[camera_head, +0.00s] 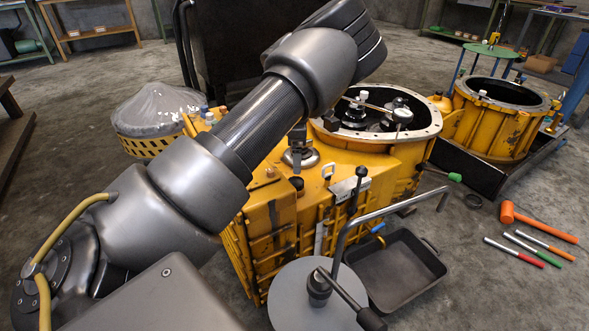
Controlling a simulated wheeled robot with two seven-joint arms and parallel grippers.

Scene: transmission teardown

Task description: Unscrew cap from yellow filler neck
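The yellow transmission housing (375,158) stands in the middle, partly hidden behind my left arm. On its top, a short yellow neck with a small dark round top (297,184) sits close to the right of my arm; it may be the filler neck and its cap, but it is too small to tell. A metal flange with an upright dark shaft (300,157) stands just behind it. My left arm crosses from the lower left to the top centre. Neither gripper can be made out.
A grey round plate with a bent crank bar (335,245) stands in front. A dark tray (395,270) lies beside it. An orange mallet (535,226) and several hand tools lie on the right floor. A second yellow housing (490,125) stands at back right.

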